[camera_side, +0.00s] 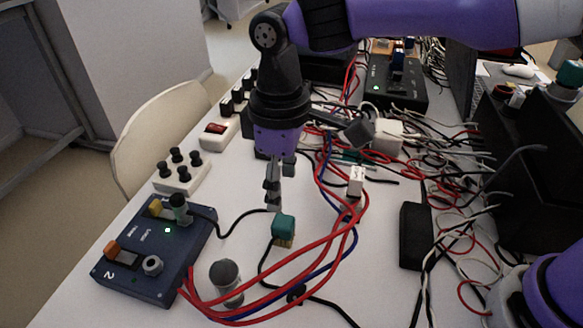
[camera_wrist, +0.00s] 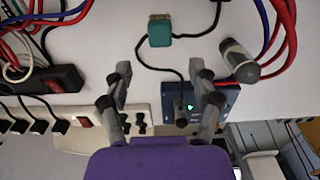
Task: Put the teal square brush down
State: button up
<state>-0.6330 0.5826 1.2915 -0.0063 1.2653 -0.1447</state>
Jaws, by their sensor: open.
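The teal square brush (camera_side: 284,228) rests on the white table with its yellowish bristle side toward the front, and a black cable runs close beside it. It also shows in the wrist view (camera_wrist: 160,36), ahead of the fingers and apart from them. My gripper (camera_side: 273,205) points down just behind and left of the brush in the side view. In the wrist view my gripper (camera_wrist: 160,75) has its two fingers spread, with nothing held between them.
A blue box (camera_side: 152,250) with a green light stands left. A grey cylinder (camera_side: 226,279) lies in front. Red and blue cables (camera_side: 340,235) loop right of the brush. A power strip (camera_side: 215,128) and a black adapter (camera_side: 415,236) are nearby. The front table is partly clear.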

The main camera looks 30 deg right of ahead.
jog(key=s+d+r+m+t, duration=0.2)
jog(key=d+r+m, duration=0.2)
jog(key=d+r, duration=0.6)
jog(key=s+d+f+m+t, duration=0.1)
jog(key=s+d+f+m, duration=0.1)
jog(key=s+d, duration=0.2)
jog(key=s+d+f+m+t, duration=0.2)
jog(key=s+d, duration=0.3)
jog(key=d, duration=0.4)
jog(key=shift+s+d+m+t, duration=0.2)
jog(key=shift+m+t, duration=0.1)
jog(key=shift+m, duration=0.2)
